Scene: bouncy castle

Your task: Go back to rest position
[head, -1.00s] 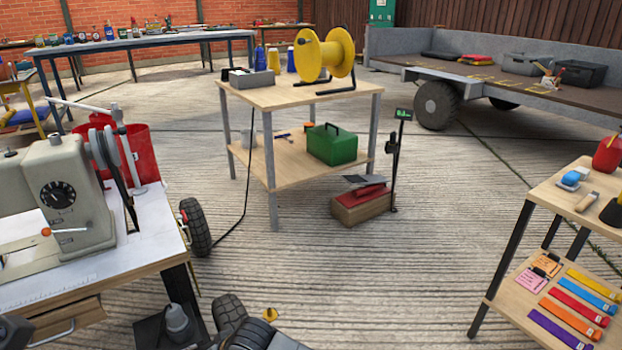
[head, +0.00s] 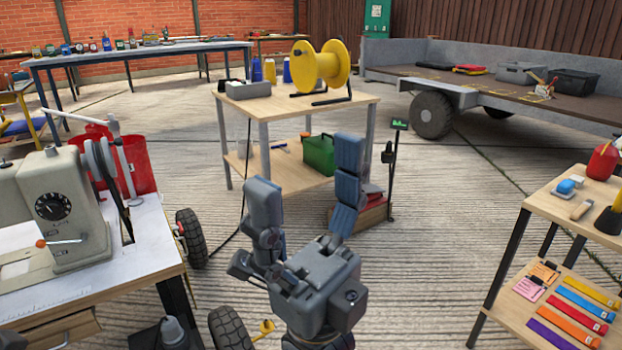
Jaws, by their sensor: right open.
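My right gripper (head: 305,195) is in the lower middle of the head view, pointing up and away. Its two blue-grey fingers are spread wide apart and nothing is between them. It is in the open space in front of the wooden two-shelf table (head: 285,98) and hides part of that table's lower shelf and legs. My left gripper is not in the head view.
A sewing machine (head: 62,205) stands on a white-topped table (head: 150,245) at left. A shelf unit (head: 540,203) with coloured straps stands at right. A yellow reel (head: 322,66) and green box (head: 319,155) are on the middle table. Ribbed floor lies between.

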